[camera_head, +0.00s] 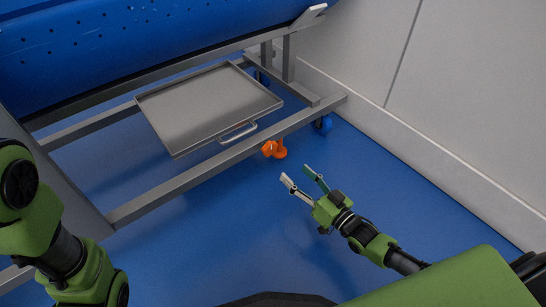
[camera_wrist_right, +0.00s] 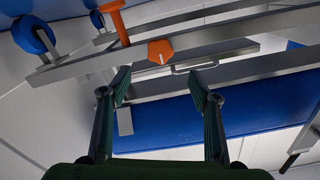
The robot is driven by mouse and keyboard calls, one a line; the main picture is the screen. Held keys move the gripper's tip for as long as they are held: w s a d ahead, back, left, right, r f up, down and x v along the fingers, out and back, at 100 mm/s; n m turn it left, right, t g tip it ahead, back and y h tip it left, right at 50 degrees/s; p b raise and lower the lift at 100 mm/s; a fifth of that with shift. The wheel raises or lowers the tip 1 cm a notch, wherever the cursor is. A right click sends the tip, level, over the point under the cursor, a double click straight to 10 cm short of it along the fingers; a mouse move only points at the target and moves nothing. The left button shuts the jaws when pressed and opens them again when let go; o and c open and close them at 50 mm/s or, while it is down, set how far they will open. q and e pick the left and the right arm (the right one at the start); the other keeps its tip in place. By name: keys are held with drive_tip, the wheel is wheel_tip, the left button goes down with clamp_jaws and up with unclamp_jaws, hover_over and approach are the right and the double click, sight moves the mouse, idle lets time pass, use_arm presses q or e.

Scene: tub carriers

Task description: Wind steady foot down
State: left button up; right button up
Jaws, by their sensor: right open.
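The orange steady foot (camera_head: 279,149) stands at the cart's lower front rail, close to the blue floor. Its orange knob (camera_head: 269,148) faces my side. In the right wrist view the knob (camera_wrist_right: 160,51) is six-sided with a pale mark, and the orange post of the foot (camera_wrist_right: 118,25) runs toward the top edge. My right gripper (camera_head: 296,175) is open and empty, just in front of and to the right of the foot, apart from it. In the right wrist view the knob appears between and beyond the fingertips (camera_wrist_right: 159,84). My left gripper is out of view.
The grey cart frame (camera_head: 190,180) carries a metal tray (camera_head: 205,105) with a handle (camera_head: 238,132) near the foot. A blue tub (camera_head: 130,40) sits above. A blue caster (camera_head: 323,124) and the pale wall (camera_head: 460,110) lie to the right. Floor around my right gripper is clear.

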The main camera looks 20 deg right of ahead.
sight(271, 151)
drive_tip(key=b+x, duration=0.3)
drive_tip(key=x, duration=0.2)
drive_tip(key=b+x, duration=0.3)
drive_tip(key=x, duration=0.3)
drive_tip(key=shift+f, duration=0.25)
drive_tip(key=shift+w+a+r+b, duration=0.15)
drive_tip(key=shift+w+b, duration=0.3)
drive_tip(key=shift+w, duration=0.05)
drive_tip(key=c, duration=1.1)
